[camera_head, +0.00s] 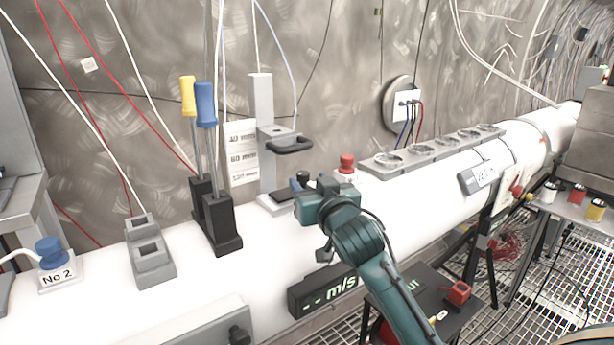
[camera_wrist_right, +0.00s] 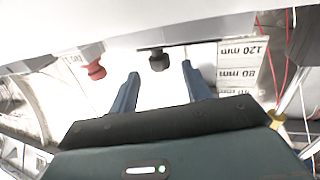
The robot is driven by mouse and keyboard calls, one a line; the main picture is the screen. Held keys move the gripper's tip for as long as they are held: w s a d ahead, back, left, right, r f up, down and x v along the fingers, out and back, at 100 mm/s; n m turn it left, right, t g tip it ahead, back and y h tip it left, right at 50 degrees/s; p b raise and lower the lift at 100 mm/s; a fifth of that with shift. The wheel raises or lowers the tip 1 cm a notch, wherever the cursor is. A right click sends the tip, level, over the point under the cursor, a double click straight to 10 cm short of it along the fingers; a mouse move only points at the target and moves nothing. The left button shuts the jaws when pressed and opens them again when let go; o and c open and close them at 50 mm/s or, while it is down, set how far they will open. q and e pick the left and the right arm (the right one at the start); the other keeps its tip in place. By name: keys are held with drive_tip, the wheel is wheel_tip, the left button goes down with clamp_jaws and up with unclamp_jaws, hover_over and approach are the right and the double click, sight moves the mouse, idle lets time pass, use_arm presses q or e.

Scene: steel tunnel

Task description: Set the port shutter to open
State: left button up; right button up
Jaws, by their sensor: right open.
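My right gripper (camera_head: 325,203) is above the white duct, at the foot of the grey stand. In the right wrist view my right gripper (camera_wrist_right: 160,70) is open, its two blue fingers apart. A black knob (camera_wrist_right: 159,61) on a thin dark plate lies between and just beyond the fingertips, with no clear contact. In the head view a dark plate (camera_head: 284,196) lies at the stand's foot, partly hidden by my gripper; it looks like the port shutter. Its exact position cannot be told. My left gripper is not in view.
A red knob (camera_head: 347,162) stands close behind my right gripper; it also shows in the wrist view (camera_wrist_right: 96,70). The grey stand (camera_head: 262,130) with its black handle (camera_head: 291,145) rises to the left. Yellow (camera_head: 188,95) and blue (camera_head: 206,105) levers stand further left.

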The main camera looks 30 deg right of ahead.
drive_tip(key=shift+w+d, duration=0.15)
drive_tip(key=shift+w, duration=1.05)
drive_tip(key=shift+c, duration=0.5)
clamp_jaws()
